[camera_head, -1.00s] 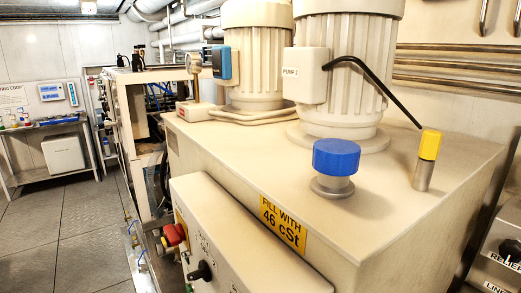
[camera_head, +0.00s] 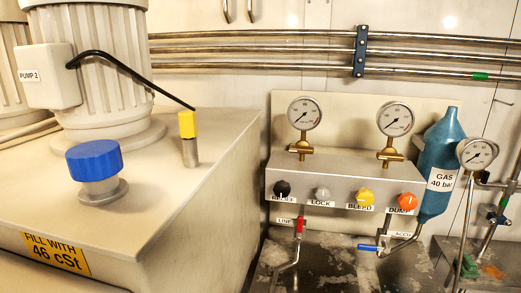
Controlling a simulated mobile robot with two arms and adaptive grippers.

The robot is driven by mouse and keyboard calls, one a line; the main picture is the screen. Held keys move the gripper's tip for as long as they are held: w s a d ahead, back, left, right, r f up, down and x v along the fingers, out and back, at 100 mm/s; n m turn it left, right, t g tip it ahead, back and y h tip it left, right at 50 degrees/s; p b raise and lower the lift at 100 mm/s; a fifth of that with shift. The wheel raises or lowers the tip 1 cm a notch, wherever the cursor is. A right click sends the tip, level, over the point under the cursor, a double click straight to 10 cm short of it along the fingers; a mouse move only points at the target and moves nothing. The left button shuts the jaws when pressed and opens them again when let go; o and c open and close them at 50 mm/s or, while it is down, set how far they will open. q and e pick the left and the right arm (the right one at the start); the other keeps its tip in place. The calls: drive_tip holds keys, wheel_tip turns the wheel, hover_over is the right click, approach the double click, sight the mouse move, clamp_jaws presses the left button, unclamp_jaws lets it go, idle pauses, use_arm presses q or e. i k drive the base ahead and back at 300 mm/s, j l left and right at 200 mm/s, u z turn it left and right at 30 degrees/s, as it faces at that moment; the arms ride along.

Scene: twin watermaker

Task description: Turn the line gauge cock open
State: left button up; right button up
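A small cock with a red handle (camera_head: 299,226) sits under the grey manifold block, beside a tag reading LINE (camera_head: 286,222). Two round gauges (camera_head: 304,114) (camera_head: 394,119) stand on brass fittings on the manifold (camera_head: 330,165). Neither of my grippers is in view.
Black, grey, yellow and orange knobs (camera_head: 407,201) line the manifold front. A blue gas bottle (camera_head: 440,160) and another gauge (camera_head: 477,154) stand at right. A cream tank (camera_head: 140,200) with a blue cap (camera_head: 94,160) and yellow-topped fitting (camera_head: 188,125) fills the left.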

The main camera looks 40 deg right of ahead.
sight(302, 148)
drive_tip(key=z, duration=1.65)
